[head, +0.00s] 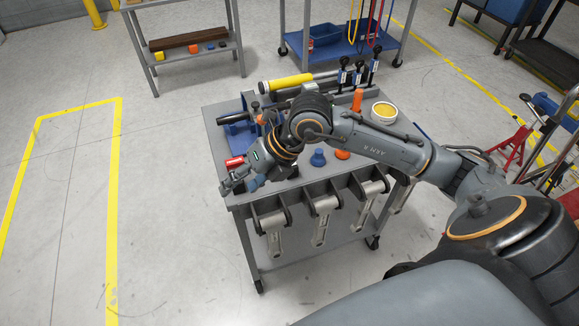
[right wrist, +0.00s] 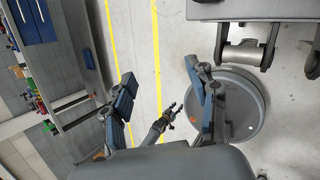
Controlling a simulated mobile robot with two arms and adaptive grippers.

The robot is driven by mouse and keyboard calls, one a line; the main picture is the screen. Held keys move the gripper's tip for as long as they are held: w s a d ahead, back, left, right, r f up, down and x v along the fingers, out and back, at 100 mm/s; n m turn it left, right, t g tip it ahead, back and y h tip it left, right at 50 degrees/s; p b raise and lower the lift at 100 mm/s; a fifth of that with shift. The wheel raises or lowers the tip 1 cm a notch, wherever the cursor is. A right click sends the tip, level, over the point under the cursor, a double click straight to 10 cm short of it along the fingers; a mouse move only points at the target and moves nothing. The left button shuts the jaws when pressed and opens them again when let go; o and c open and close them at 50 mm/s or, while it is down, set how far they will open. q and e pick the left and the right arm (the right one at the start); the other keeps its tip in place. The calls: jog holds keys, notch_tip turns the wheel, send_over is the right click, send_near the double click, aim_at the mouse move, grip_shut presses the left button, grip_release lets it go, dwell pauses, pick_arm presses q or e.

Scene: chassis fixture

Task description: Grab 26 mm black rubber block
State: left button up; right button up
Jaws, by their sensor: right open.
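I cannot make out the black rubber block in either view; my right arm and gripper cover part of the cart top. My right gripper (head: 238,182) is at the front left corner of the grey cart (head: 292,192), beside a red object (head: 234,161). In the right wrist view its two fingers (right wrist: 160,78) stand wide apart with nothing between them, and floor shows behind. A small dark gripper, seemingly my left one (right wrist: 168,117), shows far off in that view; its jaw state is unclear. It is not in the head view.
The cart holds a blue bin (head: 238,133), a blue knob-like piece (head: 318,158), orange pieces (head: 357,100), a bowl with yellow contents (head: 384,110) and black clamps. Grey brackets (head: 321,220) hang along its front edge. Open floor lies to the left; shelves stand behind.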

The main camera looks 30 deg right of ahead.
jog(key=w+d+m+h, duration=0.2)
jog(key=d+h, duration=0.5)
jog(key=d, duration=0.8)
jog(key=b+x, duration=0.1)
jog(key=x, duration=0.1)
jog(key=b+x, duration=0.3)
jog(key=x, duration=0.1)
jog(key=shift+w+d+f, duration=0.15)
jog(key=shift+w, duration=0.25)
jog(key=shift+t, duration=0.3)
jog(key=shift+d+b+x, duration=0.2)
jog(key=shift+b+x, duration=0.65)
jog(key=shift+x, duration=0.75)
jog(key=shift+d+b+x, duration=0.25)
jog(key=shift+b+x, duration=0.55)
jog(key=shift+x, duration=0.8)
jog(key=shift+w, duration=0.15)
grip_shut()
